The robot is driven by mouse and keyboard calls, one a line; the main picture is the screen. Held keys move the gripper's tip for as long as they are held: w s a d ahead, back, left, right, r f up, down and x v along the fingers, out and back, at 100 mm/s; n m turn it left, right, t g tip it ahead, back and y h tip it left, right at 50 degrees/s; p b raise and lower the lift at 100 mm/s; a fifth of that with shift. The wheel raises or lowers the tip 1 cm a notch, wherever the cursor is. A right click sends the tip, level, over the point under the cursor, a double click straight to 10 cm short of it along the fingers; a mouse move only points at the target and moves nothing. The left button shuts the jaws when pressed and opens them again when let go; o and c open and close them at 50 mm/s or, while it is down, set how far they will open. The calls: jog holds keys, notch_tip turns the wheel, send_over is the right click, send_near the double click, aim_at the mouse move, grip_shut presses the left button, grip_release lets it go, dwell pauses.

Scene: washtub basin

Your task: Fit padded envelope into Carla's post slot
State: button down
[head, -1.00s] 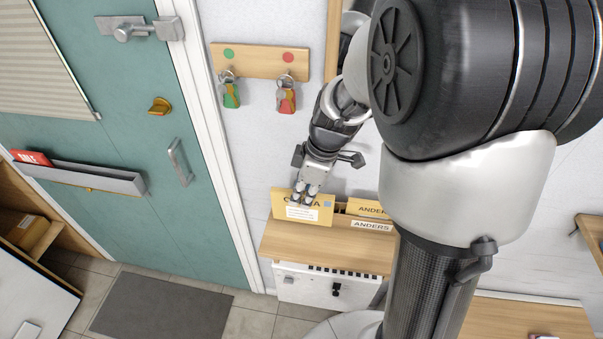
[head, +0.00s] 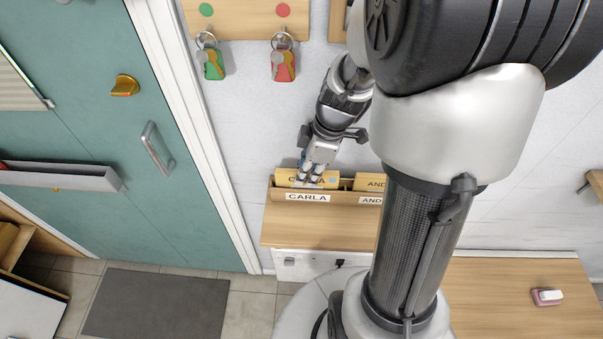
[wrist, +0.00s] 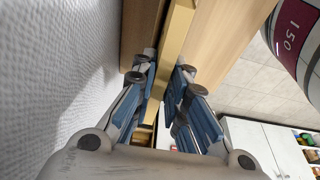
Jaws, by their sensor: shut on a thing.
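The padded envelope (head: 290,177) is yellow-brown and stands upright in the slot behind the CARLA label (head: 307,197). Only its upper part shows above the wooden front of Carla's post slot (head: 280,195). My gripper (head: 311,181) points down and is shut on the envelope's top edge. The envelope's lower part is hidden in the slot.
Another envelope (head: 372,182) stands in the ANDERS slot to the right. A key rack (head: 240,22) with two tagged key sets hangs above left. The teal door (head: 180,220) is at left. The white wall is close behind my gripper.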

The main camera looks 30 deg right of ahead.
jog(key=shift+s+d+r, duration=0.15)
jog(key=shift+s+d, duration=0.05)
jog(key=c, duration=2)
grip_release()
jog(key=shift+f, duration=0.2)
jog(key=shift+c, duration=0.2)
jog(key=o, duration=0.5)
jog(key=shift+c, duration=0.2)
